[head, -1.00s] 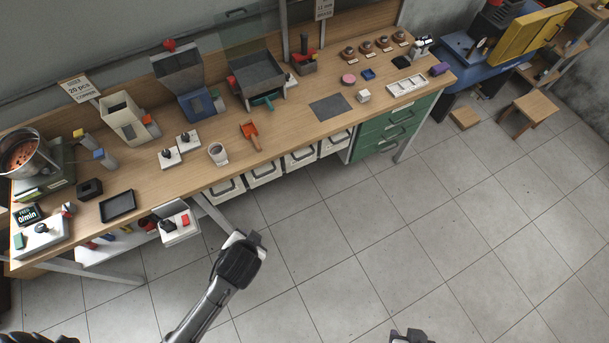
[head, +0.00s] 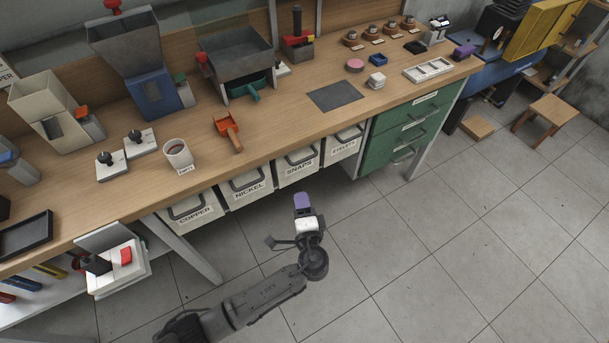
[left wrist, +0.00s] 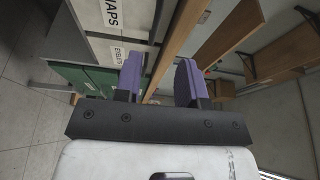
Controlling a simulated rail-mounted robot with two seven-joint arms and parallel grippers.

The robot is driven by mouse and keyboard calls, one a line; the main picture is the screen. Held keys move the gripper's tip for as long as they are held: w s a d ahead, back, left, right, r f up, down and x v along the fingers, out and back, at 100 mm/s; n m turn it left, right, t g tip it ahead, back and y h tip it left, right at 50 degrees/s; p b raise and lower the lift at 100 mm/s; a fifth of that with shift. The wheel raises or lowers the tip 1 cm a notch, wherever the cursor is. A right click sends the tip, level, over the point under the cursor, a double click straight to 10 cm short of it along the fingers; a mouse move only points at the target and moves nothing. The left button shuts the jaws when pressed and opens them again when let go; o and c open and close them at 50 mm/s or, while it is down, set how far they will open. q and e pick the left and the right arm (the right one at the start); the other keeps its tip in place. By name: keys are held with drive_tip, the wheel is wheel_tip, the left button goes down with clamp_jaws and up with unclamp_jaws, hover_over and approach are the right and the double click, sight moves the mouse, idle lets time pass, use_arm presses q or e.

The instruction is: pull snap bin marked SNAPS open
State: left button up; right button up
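The snap bin marked SNAPS (head: 298,172) is a white bin with a dark handle, hanging under the workbench top between the bins NICKEL (head: 249,187) and EYELETS (head: 343,148). It looks pushed in, in line with its neighbours. My left gripper (head: 303,202), with purple fingertips, is in front of the SNAPS bin, apart from its handle. In the left wrist view the two fingers (left wrist: 158,80) stand apart with nothing between them. Part of the SNAPS label (left wrist: 112,13) shows there at the upper left, cut by the frame edge. My right gripper is out of view.
The COPPER bin (head: 192,211) hangs at the left end of the row. A green drawer cabinet (head: 408,130) stands right of the bins. The wooden bench top (head: 290,120) overhangs them. A bench leg (head: 185,250) stands left. The tiled floor in front is clear.

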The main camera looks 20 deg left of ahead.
sight(304, 160)
use_arm(q)
drive_tip(key=w+a+b, duration=0.1)
drive_tip(key=w+b, duration=0.1)
drive_tip(key=w, duration=0.2)
drive_tip(key=w+a+m+t+b, duration=0.1)
drive_tip(key=w+a+b, duration=0.1)
drive_tip(key=w, duration=0.3)
drive_tip(key=w+a+m+b, duration=0.1)
drive_tip(key=w+b, duration=0.1)
drive_tip(key=w, duration=0.3)
drive_tip(key=shift+w+a+t, duration=0.25)
drive_tip(key=shift+a+t, duration=0.15)
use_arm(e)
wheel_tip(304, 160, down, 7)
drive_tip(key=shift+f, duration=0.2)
use_arm(q)
drive_tip(key=shift+c, duration=0.4)
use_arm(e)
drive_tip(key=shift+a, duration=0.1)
use_arm(q)
clamp_jaws()
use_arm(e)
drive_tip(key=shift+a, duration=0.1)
